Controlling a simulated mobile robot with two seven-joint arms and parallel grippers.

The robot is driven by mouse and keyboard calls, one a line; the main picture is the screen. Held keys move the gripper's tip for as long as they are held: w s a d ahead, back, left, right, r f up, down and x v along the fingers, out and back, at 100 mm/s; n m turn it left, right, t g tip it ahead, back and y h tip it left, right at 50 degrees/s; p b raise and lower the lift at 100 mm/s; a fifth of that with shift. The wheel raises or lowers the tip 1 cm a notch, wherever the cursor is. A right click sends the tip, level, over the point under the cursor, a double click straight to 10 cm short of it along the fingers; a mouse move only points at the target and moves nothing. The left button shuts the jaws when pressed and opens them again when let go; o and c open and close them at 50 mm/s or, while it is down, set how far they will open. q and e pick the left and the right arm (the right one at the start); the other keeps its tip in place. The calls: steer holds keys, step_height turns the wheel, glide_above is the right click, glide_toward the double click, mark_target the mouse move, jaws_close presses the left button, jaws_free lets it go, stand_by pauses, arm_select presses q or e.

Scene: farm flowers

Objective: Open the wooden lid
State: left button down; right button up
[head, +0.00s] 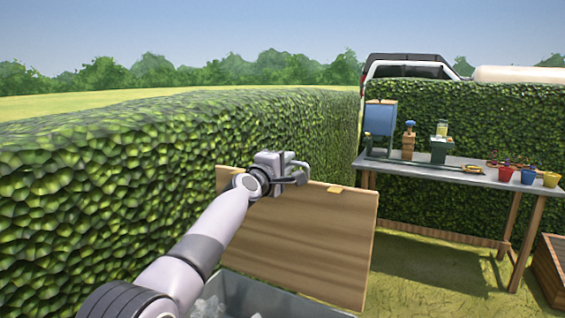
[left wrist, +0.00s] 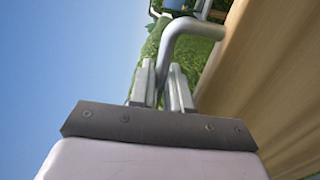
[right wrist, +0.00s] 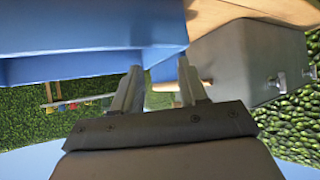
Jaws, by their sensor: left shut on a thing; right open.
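The wooden lid (head: 315,240) stands raised and steep at the back of the grey bin (head: 280,300), with its plank face toward me. In the left wrist view the lid (left wrist: 270,85) fills the right side. My left gripper (head: 292,178) is at the lid's top edge. It is shut on the bent metal handle (left wrist: 186,28), which shows at its fingertips in the left wrist view. My right gripper (right wrist: 160,75) is open, with nothing between its fingers. The grey bin (right wrist: 235,55) and a tan part of the lid (right wrist: 225,10) lie beyond it.
A large blue object (right wrist: 90,25) is close to my right gripper; I cannot tell what it is. A hedge (head: 120,170) runs along the left. A table (head: 440,171) with several pots stands at the back right. A wooden planter (head: 550,270) is at far right. Grass between is clear.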

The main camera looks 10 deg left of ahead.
stand_by(0.3)
arm_select(q)
steer(key=c, duration=1.3)
jaws_free()
steer(key=shift+o, duration=0.2)
steer(key=shift+s+a, duration=0.1)
steer(key=shift+s, duration=0.05)
steer(key=v, duration=0.6)
steer(key=shift+s, duration=0.4)
steer(key=shift+a, duration=0.1)
